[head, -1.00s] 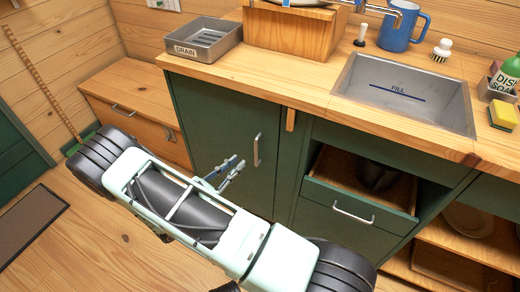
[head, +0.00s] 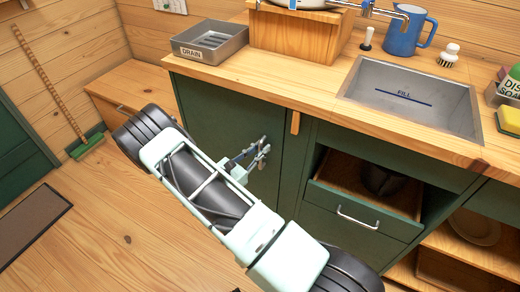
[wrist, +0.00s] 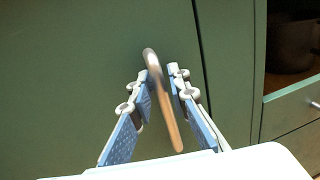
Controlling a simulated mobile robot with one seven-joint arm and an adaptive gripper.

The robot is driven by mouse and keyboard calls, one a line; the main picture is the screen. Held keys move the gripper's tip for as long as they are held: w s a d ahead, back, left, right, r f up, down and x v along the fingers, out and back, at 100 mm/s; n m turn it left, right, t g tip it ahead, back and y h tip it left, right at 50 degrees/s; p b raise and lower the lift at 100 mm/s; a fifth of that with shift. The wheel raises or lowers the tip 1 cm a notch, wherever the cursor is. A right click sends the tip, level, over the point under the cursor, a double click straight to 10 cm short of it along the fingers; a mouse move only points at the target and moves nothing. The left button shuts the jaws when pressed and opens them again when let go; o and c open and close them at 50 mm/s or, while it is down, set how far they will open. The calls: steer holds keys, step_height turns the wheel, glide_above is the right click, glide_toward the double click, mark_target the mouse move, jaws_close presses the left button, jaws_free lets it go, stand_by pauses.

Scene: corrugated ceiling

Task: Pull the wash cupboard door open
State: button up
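The wash cupboard door (head: 212,112) is a flat dark green panel under the wooden counter, left of the sink, and it looks closed. It also fills the left of the wrist view (wrist: 60,60). My gripper (wrist: 160,80) has blue-padded fingers spread on either side of the handle, with a gap visible on each side. In the head view my gripper (head: 262,150) is at the door's right part and hides most of the handle.
A partly open drawer (head: 357,217) sits right of the door below the sink (head: 405,95). A grey drain tray (head: 210,40) and a blue jug (head: 408,35) stand on the counter. A green broom (head: 85,143) leans at the left wall. Floor is clear in front.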

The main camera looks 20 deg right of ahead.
jaws_close()
steer(key=shift+s+a, duration=0.1)
